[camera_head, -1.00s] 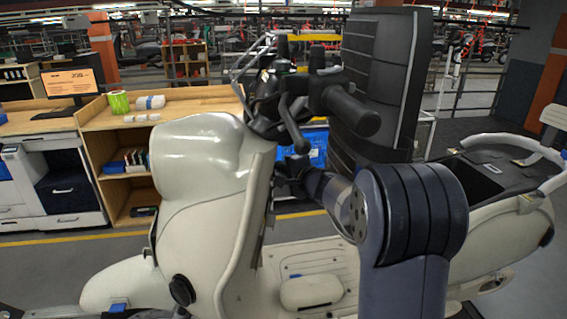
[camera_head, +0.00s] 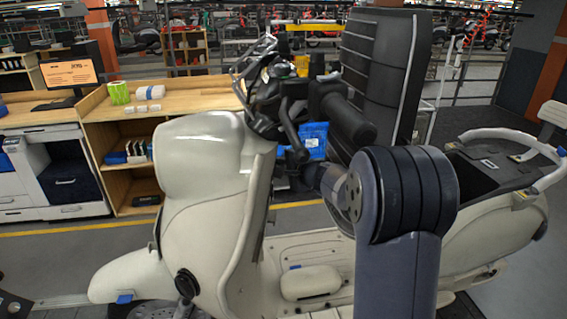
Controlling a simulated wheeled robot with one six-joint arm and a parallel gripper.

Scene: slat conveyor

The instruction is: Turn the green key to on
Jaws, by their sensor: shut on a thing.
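A cream scooter (camera_head: 205,180) stands on the slat conveyor, its front to the left. My arm comes up in front of it and reaches in below the handlebar. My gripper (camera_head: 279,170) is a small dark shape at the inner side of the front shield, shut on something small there. Its fingertips are mostly hidden by the shield edge, the handlebar parts and my own wrist. I cannot make out the green key itself or which way it points. A small green spot (camera_head: 281,70) shows on the dashboard between the handlebars.
The black handlebar grip (camera_head: 348,118) and lever (camera_head: 290,128) hang close above my wrist. A tall black seat-like panel (camera_head: 385,65) stands behind. A wooden bench (camera_head: 190,90) with shelves is at the left back. The scooter's floorboard (camera_head: 310,283) lies low in front.

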